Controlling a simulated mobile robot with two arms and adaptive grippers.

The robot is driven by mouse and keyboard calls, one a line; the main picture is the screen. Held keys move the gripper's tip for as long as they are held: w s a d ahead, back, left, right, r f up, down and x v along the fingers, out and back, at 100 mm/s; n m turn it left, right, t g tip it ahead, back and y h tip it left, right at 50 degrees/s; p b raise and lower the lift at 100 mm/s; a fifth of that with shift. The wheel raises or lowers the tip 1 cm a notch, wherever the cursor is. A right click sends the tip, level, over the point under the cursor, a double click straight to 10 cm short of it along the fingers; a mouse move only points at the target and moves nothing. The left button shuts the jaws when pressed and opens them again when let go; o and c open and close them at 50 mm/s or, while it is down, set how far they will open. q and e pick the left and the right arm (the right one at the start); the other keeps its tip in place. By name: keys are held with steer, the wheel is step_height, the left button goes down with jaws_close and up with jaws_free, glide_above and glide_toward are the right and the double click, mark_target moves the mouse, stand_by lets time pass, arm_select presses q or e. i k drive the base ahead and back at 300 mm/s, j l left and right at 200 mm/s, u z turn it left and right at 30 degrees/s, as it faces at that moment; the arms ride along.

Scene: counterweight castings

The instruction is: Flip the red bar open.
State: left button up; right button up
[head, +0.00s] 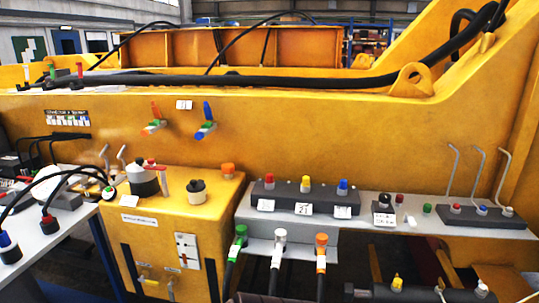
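From this distance I cannot tell how the bar is hinged. Neither of my grippers shows in the head view, and nothing of mine touches the bar.
A black knob (196,190) and an orange cap (228,169) stand on the same cabinet. Bent grey levers rise to the left. A grey shelf (400,212) with coloured buttons is at right. Orange (155,112) and blue (207,112) handles are on the yellow wall.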

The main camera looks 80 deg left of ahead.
mark_target(150, 161)
steer(key=k+j+u, duration=0.1)
steer(key=u, duration=3.4)
steer(key=i+l, duration=0.1)
steer(key=l, duration=0.3)
steer(key=i+l+z, duration=0.1)
steer(key=l, duration=0.35)
steer(key=i+l, duration=0.15)
steer(key=l, duration=0.25)
steer(key=i+l+z, duration=0.1)
steer(key=l, duration=0.3)
steer(key=i+l, duration=0.15)
steer(key=l, duration=0.25)
